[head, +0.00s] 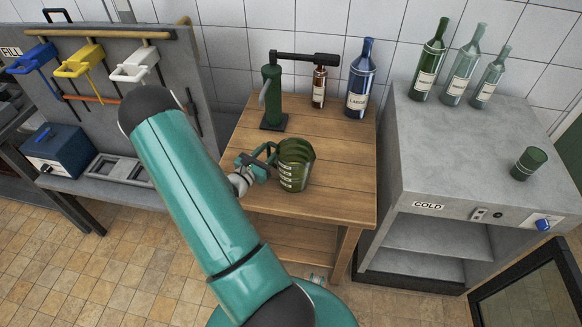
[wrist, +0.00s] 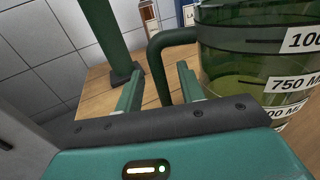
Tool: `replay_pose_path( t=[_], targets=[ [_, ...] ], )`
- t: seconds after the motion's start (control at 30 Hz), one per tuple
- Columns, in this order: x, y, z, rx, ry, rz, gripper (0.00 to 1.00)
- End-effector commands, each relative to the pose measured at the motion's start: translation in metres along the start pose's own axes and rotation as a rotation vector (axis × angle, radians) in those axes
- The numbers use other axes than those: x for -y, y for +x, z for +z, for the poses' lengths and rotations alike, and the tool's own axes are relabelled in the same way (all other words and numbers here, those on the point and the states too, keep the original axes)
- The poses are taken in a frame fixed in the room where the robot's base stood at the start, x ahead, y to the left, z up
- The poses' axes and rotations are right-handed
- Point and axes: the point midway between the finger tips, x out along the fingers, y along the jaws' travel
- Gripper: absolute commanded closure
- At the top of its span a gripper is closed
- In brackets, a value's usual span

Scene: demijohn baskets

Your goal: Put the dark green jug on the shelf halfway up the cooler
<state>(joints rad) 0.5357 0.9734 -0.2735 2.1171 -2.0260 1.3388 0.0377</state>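The dark green jug (head: 297,166) stands upright near the front of the wooden table, its handle on the left side. In the wrist view the jug (wrist: 250,60) fills the right side, with white volume labels. Its handle (wrist: 158,62) comes down between my two fingers. My gripper (head: 260,163) is at the handle, open, with a visible gap between the handle and each finger (wrist: 160,80). The grey cooler (head: 398,170), marked COLD, stands right of the table. Its front is open and shows the shelf (head: 435,238) halfway up inside.
The cooler's dark-framed door (head: 530,292) stands open at lower right. Three bottles (head: 463,66) and a green cup (head: 528,163) stand on its top. A green pump (head: 272,95) and two bottles (head: 361,80) stand at the table's back. A rack with coloured handles is left.

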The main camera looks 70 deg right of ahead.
Motion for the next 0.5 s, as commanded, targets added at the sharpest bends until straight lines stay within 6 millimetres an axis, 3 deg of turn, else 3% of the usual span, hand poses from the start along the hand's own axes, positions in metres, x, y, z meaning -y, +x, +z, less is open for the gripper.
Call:
replay_pose_path(
  t=[0.2,0.43,0.5],
  targets=[
    [0.000,0.026,0.000,0.000,0.000,0.000,0.61],
    [0.000,0.027,0.000,0.000,0.000,0.001,0.61],
    [0.000,0.027,0.000,0.000,0.000,0.001,0.75]
  ],
)
